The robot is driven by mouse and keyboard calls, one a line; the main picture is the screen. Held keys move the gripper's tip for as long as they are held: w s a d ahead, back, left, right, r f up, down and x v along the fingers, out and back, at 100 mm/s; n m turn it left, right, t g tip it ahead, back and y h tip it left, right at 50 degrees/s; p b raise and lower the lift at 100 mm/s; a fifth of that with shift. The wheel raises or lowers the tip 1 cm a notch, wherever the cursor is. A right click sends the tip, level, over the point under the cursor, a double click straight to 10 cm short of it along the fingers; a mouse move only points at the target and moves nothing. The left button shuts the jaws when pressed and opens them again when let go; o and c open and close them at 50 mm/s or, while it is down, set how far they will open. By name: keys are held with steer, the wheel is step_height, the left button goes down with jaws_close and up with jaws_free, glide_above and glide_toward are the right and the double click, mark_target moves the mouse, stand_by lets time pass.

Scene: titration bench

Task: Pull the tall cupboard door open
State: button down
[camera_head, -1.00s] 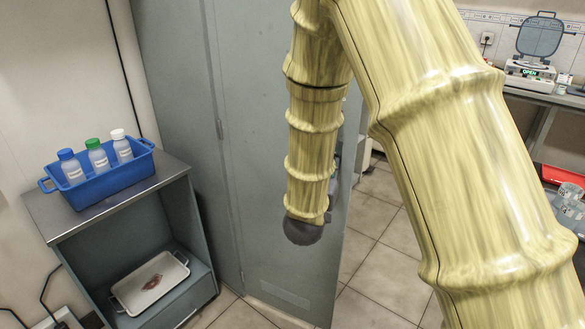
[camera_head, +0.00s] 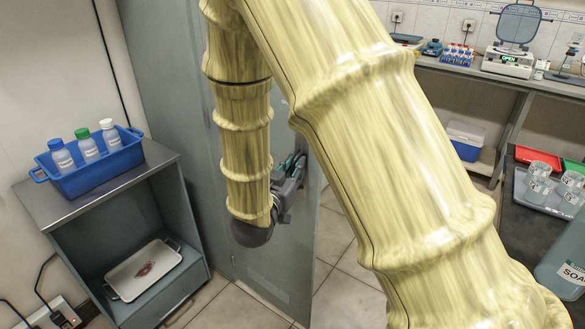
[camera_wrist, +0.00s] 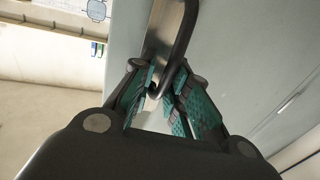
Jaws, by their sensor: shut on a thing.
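The tall cupboard door (camera_head: 285,265) is a grey-green panel in the middle of the head view, partly hidden behind my arm. How far it stands from its frame is hard to tell. My gripper (camera_head: 293,165) is at the door's face near its right edge. In the wrist view, the green-padded fingers of my gripper (camera_wrist: 160,98) are shut around the lower end of the dark bar handle (camera_wrist: 184,38). A bright metal strip lies behind the handle.
A low cabinet (camera_head: 45,212) at the left carries a blue crate (camera_head: 100,175) of bottles, with a white tray (camera_head: 127,284) inside. A bench (camera_head: 545,86) with instruments runs along the back right. A dark worktop (camera_head: 515,215) with beakers stands at the right. Tiled floor shows between.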

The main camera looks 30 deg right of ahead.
steer(key=shift+f, duration=0.25)
steer(key=c, duration=1.5)
jaws_free()
steer(key=shift+w, duration=0.1)
steer(key=shift+c, duration=0.2)
steer(key=shift+r, duration=0.1)
steer(key=v, duration=1.2)
